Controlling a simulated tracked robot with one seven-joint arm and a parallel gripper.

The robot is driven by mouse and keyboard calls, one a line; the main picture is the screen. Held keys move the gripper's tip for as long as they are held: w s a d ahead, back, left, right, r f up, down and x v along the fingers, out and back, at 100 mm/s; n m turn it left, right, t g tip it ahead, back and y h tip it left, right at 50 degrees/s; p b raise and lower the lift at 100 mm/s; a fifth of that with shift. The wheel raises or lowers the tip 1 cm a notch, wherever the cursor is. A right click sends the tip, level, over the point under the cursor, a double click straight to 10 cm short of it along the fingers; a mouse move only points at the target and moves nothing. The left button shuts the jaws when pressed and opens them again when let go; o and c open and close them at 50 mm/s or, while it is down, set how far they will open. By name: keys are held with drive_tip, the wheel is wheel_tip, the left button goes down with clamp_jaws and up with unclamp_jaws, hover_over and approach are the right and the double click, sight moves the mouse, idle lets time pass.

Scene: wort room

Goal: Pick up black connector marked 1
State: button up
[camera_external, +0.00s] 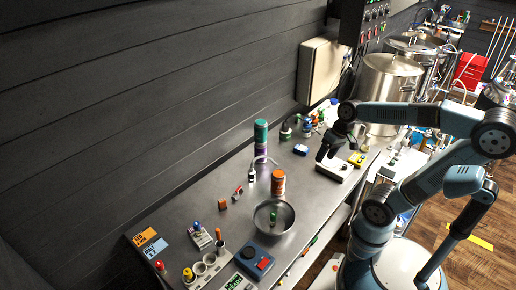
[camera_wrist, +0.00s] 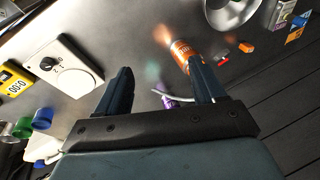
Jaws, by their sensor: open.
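I cannot make out a black connector marked 1 in either view; no such marking is readable. My gripper (camera_external: 328,152) is above the far half of the steel bench, over a white box (camera_external: 334,172). In the wrist view my gripper (camera_wrist: 161,82) has its two dark fingers wide apart with nothing held between them.
An orange bottle (camera_external: 278,183), a green-topped cylinder (camera_external: 261,135) and a steel bowl (camera_external: 285,220) stand on the bench (camera_external: 320,196). A yellow meter (camera_external: 357,159) is right of my gripper. A wall cabinet (camera_external: 322,70) is behind. A white cable (camera_wrist: 180,98) curves near the fingers.

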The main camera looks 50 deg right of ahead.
drive_tip(key=w+a+f+m+g+y, duration=0.1)
drive_tip(key=w+a+f+m+y, duration=0.2)
drive_tip(key=w, duration=0.4)
drive_tip(key=w+a+f+m+y, duration=0.1)
drive_tip(key=w+f+m+y, duration=0.2)
drive_tip(key=w+m+y, duration=0.3)
drive_tip(key=w+a+f+m+g+y, duration=0.1)
drive_tip(key=w+a+f+m+y, duration=0.2)
drive_tip(key=w, duration=0.5)
drive_tip(key=w+d+f+m+t+y, duration=0.2)
drive_tip(key=w+d+f+m+t, duration=0.25)
drive_tip(key=w+m, duration=0.25)
approach(252, 173)
drive_tip(key=shift+w+a+f, duration=0.75)
drive_tip(key=shift+w+f, duration=0.05)
drive_tip(key=shift+f, duration=0.1)
drive_tip(key=shift+x, duration=3.7)
drive_tip(key=shift+r, duration=0.2)
drive_tip(key=c, duration=1.1)
